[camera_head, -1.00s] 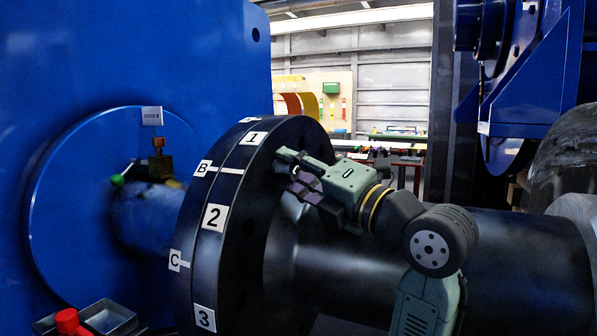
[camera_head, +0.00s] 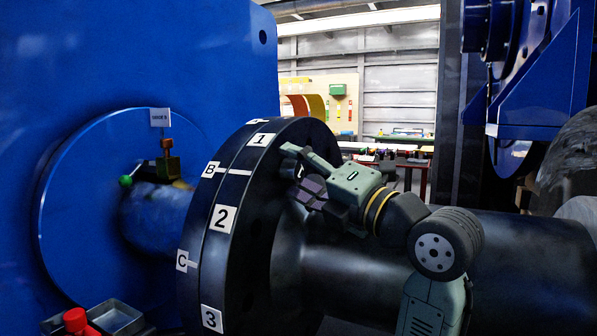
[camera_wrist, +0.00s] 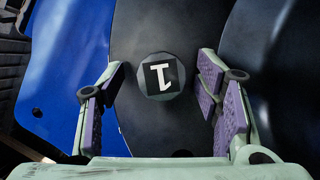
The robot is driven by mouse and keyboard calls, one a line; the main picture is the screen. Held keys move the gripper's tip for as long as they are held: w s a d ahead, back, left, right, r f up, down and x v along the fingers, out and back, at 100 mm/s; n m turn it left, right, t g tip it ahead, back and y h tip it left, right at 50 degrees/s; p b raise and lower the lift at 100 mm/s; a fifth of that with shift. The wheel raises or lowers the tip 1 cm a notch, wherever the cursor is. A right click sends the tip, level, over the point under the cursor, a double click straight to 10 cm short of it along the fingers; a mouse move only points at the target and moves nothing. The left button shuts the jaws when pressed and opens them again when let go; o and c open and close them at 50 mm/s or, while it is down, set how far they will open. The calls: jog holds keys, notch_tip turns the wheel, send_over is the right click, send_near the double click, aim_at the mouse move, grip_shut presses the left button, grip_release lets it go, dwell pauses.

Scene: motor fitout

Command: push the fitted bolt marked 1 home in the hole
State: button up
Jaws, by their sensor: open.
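The fitted bolt marked 1 (camera_wrist: 160,76) shows its head in the wrist view, with a dark label and a white 1 that appears upside down. It lies against the dark flange face (camera_wrist: 140,25); how deep it sits in its hole cannot be told. My gripper (camera_wrist: 163,68) is open, with one purple-padded finger on each side of the bolt head in the picture and clear gaps between. In the head view, my gripper (camera_head: 298,170) is at the right face of the black flange (camera_head: 262,215), near the rim label 1 (camera_head: 262,140).
The dark shaft (camera_head: 350,255) runs right from the flange, below my arm. A blue machine wall (camera_head: 130,60) stands at left. A grey tray (camera_head: 115,316) and a red object (camera_head: 77,322) are at lower left. Rim labels 2 (camera_head: 221,218) and 3 (camera_head: 211,319) show.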

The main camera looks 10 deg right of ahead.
jog(key=v, duration=1.1)
jog(key=shift+s+d, duration=0.15)
jog(key=shift+s, duration=0.2)
jog(key=shift+c, duration=0.6)
